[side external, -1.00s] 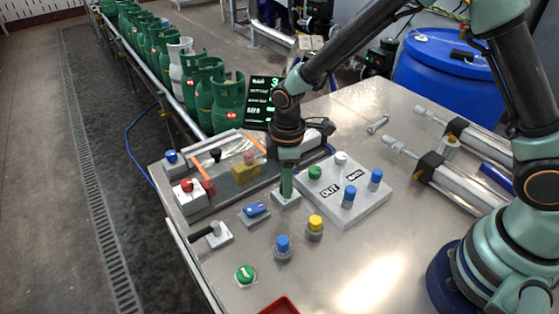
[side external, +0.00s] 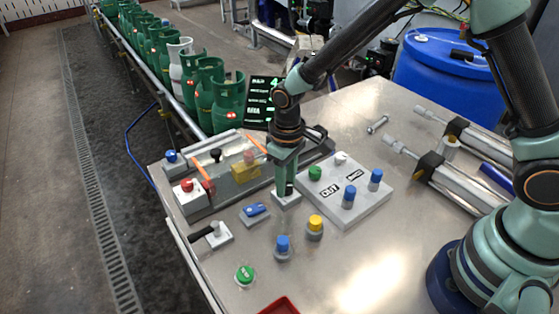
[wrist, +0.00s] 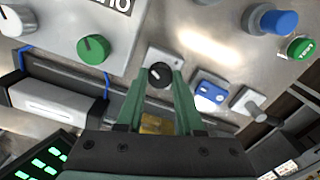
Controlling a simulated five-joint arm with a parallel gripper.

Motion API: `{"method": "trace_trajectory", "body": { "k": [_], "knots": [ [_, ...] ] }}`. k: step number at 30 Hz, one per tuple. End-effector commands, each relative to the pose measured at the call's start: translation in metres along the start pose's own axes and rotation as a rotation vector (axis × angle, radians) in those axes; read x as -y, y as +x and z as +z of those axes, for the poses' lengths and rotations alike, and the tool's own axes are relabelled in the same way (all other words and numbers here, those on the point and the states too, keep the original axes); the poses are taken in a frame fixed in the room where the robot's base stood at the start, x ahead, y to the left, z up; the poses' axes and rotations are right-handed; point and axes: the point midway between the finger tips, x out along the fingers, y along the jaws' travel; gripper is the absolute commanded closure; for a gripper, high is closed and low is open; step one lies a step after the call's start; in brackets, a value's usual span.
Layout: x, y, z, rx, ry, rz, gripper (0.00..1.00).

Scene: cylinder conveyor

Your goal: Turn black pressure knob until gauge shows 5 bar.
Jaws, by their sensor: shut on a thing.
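A small black knob (wrist: 159,75) with a white mark sits on a light square base on the metal table. It shows between the tips of my green gripper fingers in the wrist view, and low beside them in the side view (side external: 290,188). My gripper (side external: 284,185) points straight down and is shut on the knob, one finger on each side (wrist: 157,80). A dark display (side external: 262,100) with green text stands behind my wrist. Its top large digit looks like 4; the rest is too small or hidden by my arm. Part of the display (wrist: 40,160) shows in the wrist view.
A grey panel (side external: 348,215) with green, white and blue knobs stands close on the right. A blue switch (side external: 255,210), a black lever (side external: 204,232), and blue (side external: 282,244) and yellow (side external: 315,224) knobs stand nearby. The clear-covered box (side external: 225,170) is close on the left.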

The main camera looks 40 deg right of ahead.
Motion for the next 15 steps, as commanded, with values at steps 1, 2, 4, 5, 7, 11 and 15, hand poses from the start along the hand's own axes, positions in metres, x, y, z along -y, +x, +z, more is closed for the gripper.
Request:
{"method": "trace_trajectory", "body": {
  "k": [1, 2, 4, 5, 7, 11, 15],
  "knots": [
    [-0.0004, -0.0006, 0.0009, 0.004, 0.012, 0.0, 1.0],
    [-0.0004, -0.0006, 0.0009, 0.004, 0.018, 0.0, 1.0],
    [-0.0004, -0.0006, 0.0009, 0.004, 0.03, 0.0, 1.0],
    [-0.0004, -0.0006, 0.001, 0.004, 0.033, 0.0, 1.0],
    [-0.0004, -0.0006, 0.001, 0.004, 0.038, 0.0, 1.0],
    [-0.0004, -0.0006, 0.001, 0.004, 0.041, 0.0, 1.0],
    [-0.0003, -0.0006, 0.0011, 0.005, 0.041, 0.0, 1.0]
  ]
}}
